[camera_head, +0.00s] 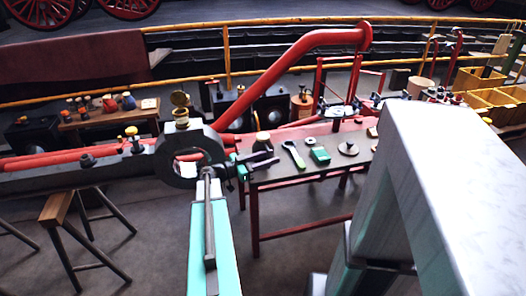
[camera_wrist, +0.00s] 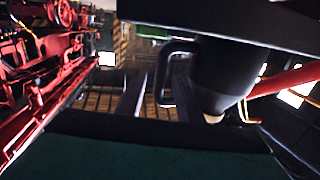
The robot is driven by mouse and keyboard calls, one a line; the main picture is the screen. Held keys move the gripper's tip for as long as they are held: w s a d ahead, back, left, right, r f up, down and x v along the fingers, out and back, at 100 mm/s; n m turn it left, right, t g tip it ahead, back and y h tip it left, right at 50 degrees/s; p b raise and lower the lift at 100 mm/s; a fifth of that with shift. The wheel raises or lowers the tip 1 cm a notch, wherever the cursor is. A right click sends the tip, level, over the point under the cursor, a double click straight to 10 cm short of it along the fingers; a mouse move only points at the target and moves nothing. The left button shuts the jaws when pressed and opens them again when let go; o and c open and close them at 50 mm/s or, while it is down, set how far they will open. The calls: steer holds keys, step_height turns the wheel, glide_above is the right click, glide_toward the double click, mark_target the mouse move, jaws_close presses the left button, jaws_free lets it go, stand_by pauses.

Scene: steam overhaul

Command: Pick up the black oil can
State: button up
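The black oil can (camera_wrist: 222,72) fills the right of the wrist view. It has a loop handle (camera_wrist: 162,75) on its left and a cream tip at its narrow end. In the head view a small black can with a cream top (camera_head: 263,139), seemingly the same one, stands at the left end of the red-legged table (camera_head: 300,172). My gripper (camera_head: 272,159) is just in front of it, its dark jaws apart. In the wrist view my two grey fingers (camera_wrist: 157,95) are spread, with the handle's bar between them in the picture. Contact cannot be told.
A dark rod with a large ring end (camera_head: 180,160) is close left of my gripper. A red pipe (camera_head: 290,65) slants behind. Yellow bins (camera_head: 490,100) stand right.

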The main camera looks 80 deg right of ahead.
mark_target(269, 152)
jaws_close()
steer(key=shift+r, duration=0.1)
steer(key=shift+r, duration=0.65)
step_height(269, 152, up, 2)
steer(key=a+r+p, duration=0.1)
steer(key=a+p, duration=0.9)
steer(key=a, duration=0.5)
steer(key=shift+s+a+r, duration=0.15)
steer(key=shift+a+r, duration=0.15)
steer(key=shift+r, duration=0.05)
steer(key=shift+a+f, duration=0.1)
steer(key=shift+a, duration=0.05)
stand_by(0.7)
